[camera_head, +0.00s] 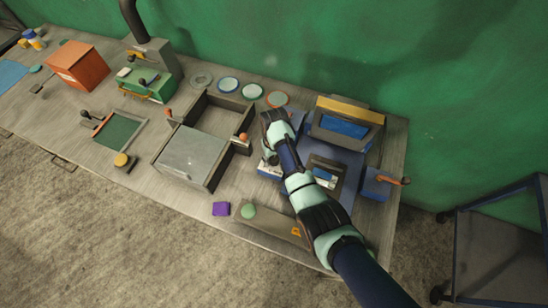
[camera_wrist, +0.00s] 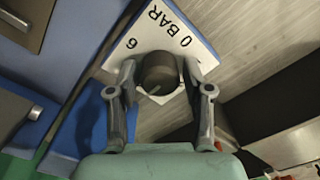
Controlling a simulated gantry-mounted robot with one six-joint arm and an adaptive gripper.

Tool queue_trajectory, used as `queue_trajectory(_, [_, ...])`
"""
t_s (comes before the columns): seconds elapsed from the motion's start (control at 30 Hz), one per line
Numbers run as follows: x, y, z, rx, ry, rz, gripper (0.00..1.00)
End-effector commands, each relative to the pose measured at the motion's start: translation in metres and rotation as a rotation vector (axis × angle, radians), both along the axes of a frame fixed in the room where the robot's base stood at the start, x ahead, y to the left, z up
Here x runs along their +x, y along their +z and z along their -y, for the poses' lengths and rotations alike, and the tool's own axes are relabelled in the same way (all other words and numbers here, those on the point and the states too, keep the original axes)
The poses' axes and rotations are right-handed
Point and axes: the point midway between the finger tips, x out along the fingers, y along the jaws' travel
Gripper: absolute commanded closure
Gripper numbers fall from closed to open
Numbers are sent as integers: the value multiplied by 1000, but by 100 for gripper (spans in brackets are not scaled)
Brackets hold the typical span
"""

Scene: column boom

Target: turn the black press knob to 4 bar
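The black press knob (camera_wrist: 158,72) shows in the wrist view on a white dial plate (camera_wrist: 188,28) with a "6" and "0 BAR" printed on it. A pale line on the knob points to the lower left in that view. No 4 mark is readable. My gripper (camera_wrist: 160,66) has one finger on each side of the knob, with a narrow gap seeming to show beside each finger, so it looks open around it. In the head view my gripper (camera_head: 268,150) is over the left side of the blue press base, and it hides the knob.
The blue press (camera_head: 342,126) stands just right of my gripper. A grey-lidded box (camera_head: 193,157) is to the left, and a blue block with an orange lever (camera_head: 376,184) is at the right end.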

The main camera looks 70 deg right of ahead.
Motion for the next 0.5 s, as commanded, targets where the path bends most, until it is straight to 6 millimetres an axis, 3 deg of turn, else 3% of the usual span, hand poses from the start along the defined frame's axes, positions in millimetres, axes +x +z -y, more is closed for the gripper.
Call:
queue_trajectory(0.37, [0, 2, 0, -1, 1, 1, 36])
queue_trajectory(0.5, [1, 22, 1, -4, 1, 4, 36])
